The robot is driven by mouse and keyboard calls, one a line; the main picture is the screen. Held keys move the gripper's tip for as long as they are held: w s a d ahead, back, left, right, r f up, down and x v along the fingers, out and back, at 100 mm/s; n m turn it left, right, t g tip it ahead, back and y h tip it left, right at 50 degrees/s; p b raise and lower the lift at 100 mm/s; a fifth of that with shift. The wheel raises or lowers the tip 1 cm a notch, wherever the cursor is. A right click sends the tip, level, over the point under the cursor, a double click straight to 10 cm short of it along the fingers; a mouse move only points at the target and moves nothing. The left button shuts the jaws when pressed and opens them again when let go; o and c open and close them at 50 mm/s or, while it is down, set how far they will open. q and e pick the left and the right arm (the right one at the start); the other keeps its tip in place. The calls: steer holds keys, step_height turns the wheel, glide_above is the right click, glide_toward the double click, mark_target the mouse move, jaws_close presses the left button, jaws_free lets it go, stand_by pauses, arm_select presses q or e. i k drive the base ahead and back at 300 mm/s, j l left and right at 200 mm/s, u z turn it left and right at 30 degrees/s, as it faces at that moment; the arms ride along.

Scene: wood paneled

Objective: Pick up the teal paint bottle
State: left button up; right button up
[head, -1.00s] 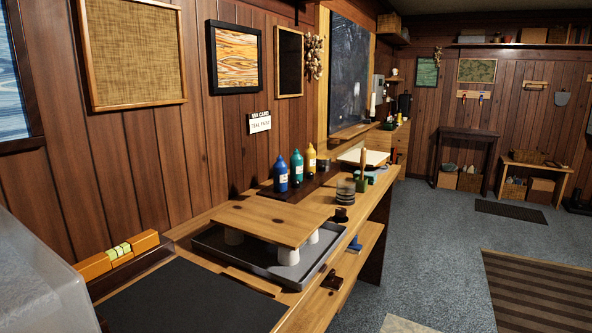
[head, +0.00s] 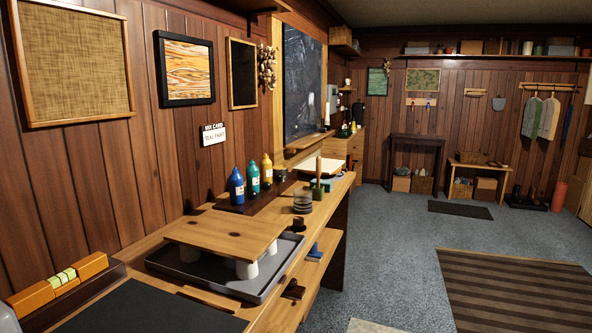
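The teal paint bottle (head: 253,178) stands upright on a dark board (head: 240,206) on the workbench, against the paneled wall. A blue bottle (head: 236,187) stands to its left and a yellow bottle (head: 267,168) to its right, both close to it. Neither of my grippers is in view.
A wooden board raised on white supports (head: 222,233) stands in a grey tray (head: 270,288) nearer on the bench. A glass jar (head: 302,201) and a green pot with a wooden handle (head: 318,184) stand right of the bottles.

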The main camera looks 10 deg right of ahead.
mark_target(253, 175)
steer(key=i+l+u, duration=0.1)
steer(key=u, duration=0.3)
steer(key=i+l+u, duration=0.2)
steer(key=u, duration=0.25)
steer(key=i+l+u, duration=0.1)
steer(key=u, duration=0.3)
steer(key=i+l+u, duration=0.25)
steer(key=l, duration=0.45)
steer(key=l+u, duration=0.2)
steer(key=l, duration=0.45)
steer(key=l+u, duration=0.25)
steer(key=l, duration=0.5)
steer(key=i+l, duration=0.1)
steer(key=l, duration=1.7)
steer(key=i+l, duration=0.15)
steer(key=l, duration=0.8)
steer(key=u, duration=0.05)
